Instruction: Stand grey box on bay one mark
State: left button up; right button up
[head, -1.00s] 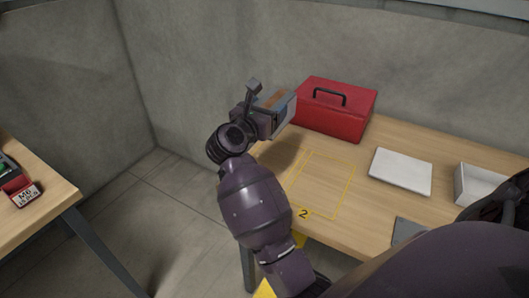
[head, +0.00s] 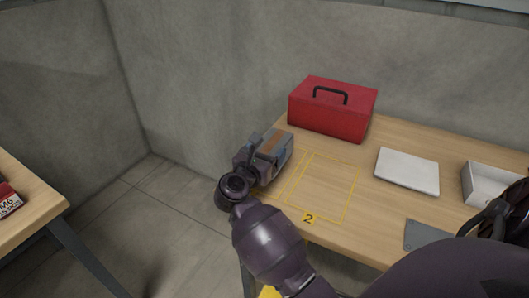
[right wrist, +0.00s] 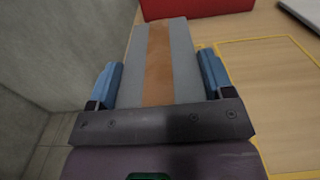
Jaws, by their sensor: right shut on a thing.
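The grey box (head: 281,155) has a brown strip along it. My right gripper (head: 262,159) is shut on it, beside the left edge of the table in the head view. In the right wrist view the grey box (right wrist: 182,62) lies between the two blue fingers of my right gripper (right wrist: 160,80), one on each side. I cannot tell whether the box touches the table. A yellow outline (head: 358,190) with a tag reading 2 (head: 309,218) is on the tabletop, right of the box. I see no mark tagged 1. My left gripper is not in view.
A red toolbox (head: 332,112) stands behind the box on the wooden table (head: 400,138). A white flat case (head: 407,170), an open white tray (head: 492,184) and a grey plate (head: 428,235) are to the right. The outlined area tagged 2 looks clear.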

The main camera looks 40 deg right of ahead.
jog(key=shift+r, duration=0.15)
jog(key=shift+f, duration=0.2)
jog(key=o, duration=1.3)
jog(key=shift+f, duration=0.1)
